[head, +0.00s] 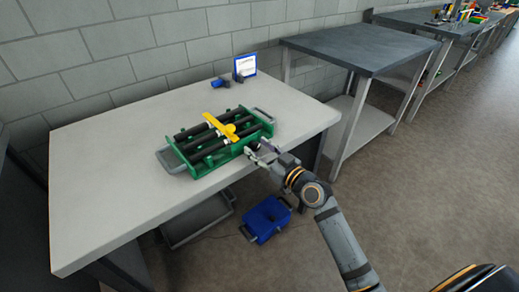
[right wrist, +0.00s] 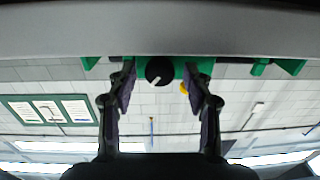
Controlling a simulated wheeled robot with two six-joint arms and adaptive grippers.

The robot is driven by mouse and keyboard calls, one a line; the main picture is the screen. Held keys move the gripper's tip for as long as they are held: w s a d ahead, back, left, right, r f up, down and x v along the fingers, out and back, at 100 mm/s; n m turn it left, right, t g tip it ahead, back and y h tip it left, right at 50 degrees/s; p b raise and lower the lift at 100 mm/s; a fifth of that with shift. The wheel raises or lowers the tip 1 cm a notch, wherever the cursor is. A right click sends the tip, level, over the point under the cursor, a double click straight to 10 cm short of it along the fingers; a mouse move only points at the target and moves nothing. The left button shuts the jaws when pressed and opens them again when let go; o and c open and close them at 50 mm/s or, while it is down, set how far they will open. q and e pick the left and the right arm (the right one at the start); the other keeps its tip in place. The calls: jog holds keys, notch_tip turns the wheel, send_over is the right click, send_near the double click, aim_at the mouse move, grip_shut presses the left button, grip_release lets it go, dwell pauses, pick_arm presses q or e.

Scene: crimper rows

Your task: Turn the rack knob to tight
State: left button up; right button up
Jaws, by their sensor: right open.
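The green rack (head: 187,172) holds several black bars under a yellow crosspiece (head: 217,125) on the light table. The rack knob (right wrist: 159,70) is round and black with a white pointer, on a green face in the right wrist view. That view appears upside down; in it the pointer slants toward the lower left. My right gripper (head: 260,151) is open at the rack's near right side. In the right wrist view its fingers (right wrist: 160,78) stand on either side of the knob, with visible gaps. I cannot tell the depth between fingertips and knob. My left gripper is out of view.
A blue-framed sign (head: 245,66) and small blue items (head: 220,82) stand at the table's back. A grey-topped table (head: 360,45) stands to the right. The table's left part is clear.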

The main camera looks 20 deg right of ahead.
jog(key=shift+c, duration=0.3)
grip_shut()
